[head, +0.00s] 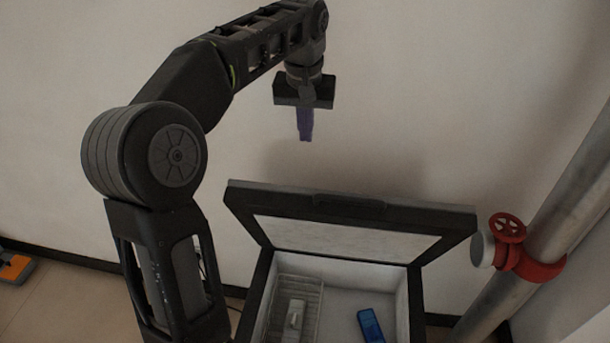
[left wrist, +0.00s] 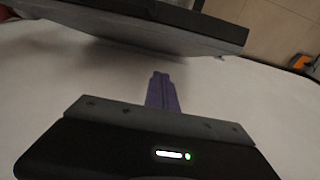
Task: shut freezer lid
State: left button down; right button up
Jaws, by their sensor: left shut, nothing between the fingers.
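The freezer (head: 413,300) is a chest with a dark rim, at the bottom of the head view. Its lid (head: 345,239) stands raised and tilted back, with a pale inner panel and a dark frame. The lid's dark edge (left wrist: 150,22) also shows across the top of the left wrist view. My left gripper (head: 306,138), with purple fingers, is shut and empty. It points down above the lid, near the wall, and appears apart from it. The fingers also show in the left wrist view (left wrist: 162,90). My right gripper is not in view.
Inside the freezer are a wire basket (head: 279,300) with a pale item in it and a blue object (head: 370,325). A pipe (head: 560,240) with a red valve wheel (head: 507,228) stands close to the lid's right side. An orange and grey object (head: 14,268) lies at the far left.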

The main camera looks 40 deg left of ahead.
pick_arm(q)
jog(key=f, duration=0.3)
jog(key=s+f, duration=0.1)
jog(key=f, duration=0.6)
jog(key=shift+s+d+f, duration=0.25)
jog(key=shift+s+d, duration=0.1)
jog(key=shift+s+d+f, duration=0.15)
jog(key=shift+f, duration=0.1)
jog(key=shift+f, duration=0.1)
